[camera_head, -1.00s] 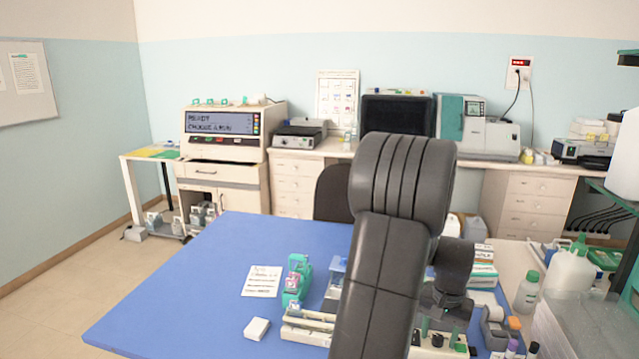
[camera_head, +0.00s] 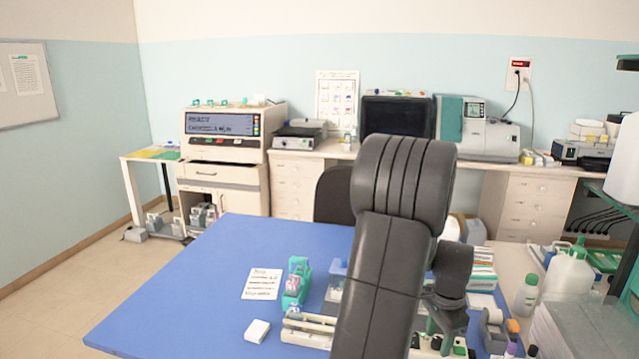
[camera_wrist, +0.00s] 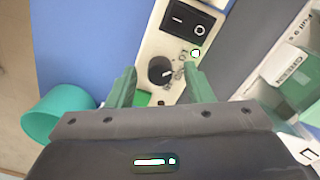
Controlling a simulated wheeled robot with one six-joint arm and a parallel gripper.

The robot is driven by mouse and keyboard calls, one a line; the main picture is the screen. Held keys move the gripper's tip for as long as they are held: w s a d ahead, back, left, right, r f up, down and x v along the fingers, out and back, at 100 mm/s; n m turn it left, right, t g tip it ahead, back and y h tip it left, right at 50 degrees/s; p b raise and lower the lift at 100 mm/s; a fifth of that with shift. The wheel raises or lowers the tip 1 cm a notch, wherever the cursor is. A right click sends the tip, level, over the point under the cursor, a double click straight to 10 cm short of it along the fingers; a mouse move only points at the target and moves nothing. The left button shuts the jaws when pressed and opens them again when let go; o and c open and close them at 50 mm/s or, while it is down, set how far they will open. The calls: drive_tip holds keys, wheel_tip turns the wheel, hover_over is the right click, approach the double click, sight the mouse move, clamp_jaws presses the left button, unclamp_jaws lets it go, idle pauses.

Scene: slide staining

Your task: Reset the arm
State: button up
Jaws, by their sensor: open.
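My gripper (camera_wrist: 160,88) shows in the wrist view with its two green fingers spread apart and nothing between them. It hangs over a pale panel with a black round knob (camera_wrist: 161,71) and a black rocker switch (camera_wrist: 188,19). A small green patch shows beside the left finger. I cannot tell whether the fingers touch the panel. In the head view my dark grey arm stands upright in front of the blue-topped table (camera_head: 190,290), and it hides part of the items there. The gripper's fingers cannot be made out in the head view.
On the table are a printed sheet (camera_head: 262,284), a green holder (camera_head: 297,282), a white block (camera_head: 257,331) and a pale rack (camera_head: 308,330). Bottles (camera_head: 526,293) stand at the right. The table's left part is clear. A teal round object (camera_wrist: 58,108) lies left in the wrist view.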

drive_tip(key=shift+m, duration=0.8)
